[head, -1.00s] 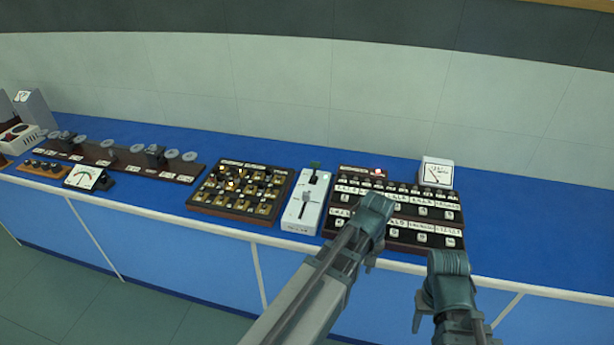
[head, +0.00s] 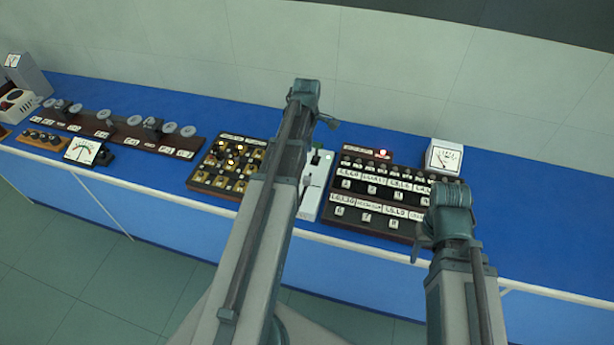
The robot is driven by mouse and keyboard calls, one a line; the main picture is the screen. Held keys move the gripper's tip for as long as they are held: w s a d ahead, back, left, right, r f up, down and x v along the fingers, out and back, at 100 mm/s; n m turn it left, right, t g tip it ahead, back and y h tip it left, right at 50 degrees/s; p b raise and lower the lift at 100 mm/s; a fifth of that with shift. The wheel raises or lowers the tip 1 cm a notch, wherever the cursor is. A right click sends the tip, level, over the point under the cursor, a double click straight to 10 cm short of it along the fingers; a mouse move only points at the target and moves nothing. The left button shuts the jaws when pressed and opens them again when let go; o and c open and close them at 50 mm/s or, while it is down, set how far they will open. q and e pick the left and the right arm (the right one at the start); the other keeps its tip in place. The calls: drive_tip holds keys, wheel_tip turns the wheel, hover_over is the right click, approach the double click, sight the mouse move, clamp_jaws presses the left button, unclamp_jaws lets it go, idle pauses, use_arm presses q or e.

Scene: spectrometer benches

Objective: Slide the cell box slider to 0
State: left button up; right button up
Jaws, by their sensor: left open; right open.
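The white box (head: 317,186), which I take for the cell box, stands on the blue bench between two dark panels. Its top carries a dark knob (head: 315,158) toward the back and a grey slider handle (head: 307,180). My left forearm crosses in front and hides its left side, so the slider's setting and scale cannot be read. My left gripper (head: 325,122) is open and appears above the box's back end, apart from the handle. My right gripper (head: 420,245) is open at the front right of the right panel, away from the box.
A brass-studded board (head: 205,186) is left of the box. A labelled dark panel (head: 335,213) with a red lamp (head: 382,153) is right of it. A white meter (head: 444,156) stands behind that panel. The bench (head: 540,225) is clear at far right.

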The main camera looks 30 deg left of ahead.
sight(307, 178)
use_arm(q)
wheel_tip(307, 178, down, 14)
drive_tip(key=b, duration=1.3)
drive_tip(key=shift+r, duration=0.2)
clamp_jaws()
idle(0.6)
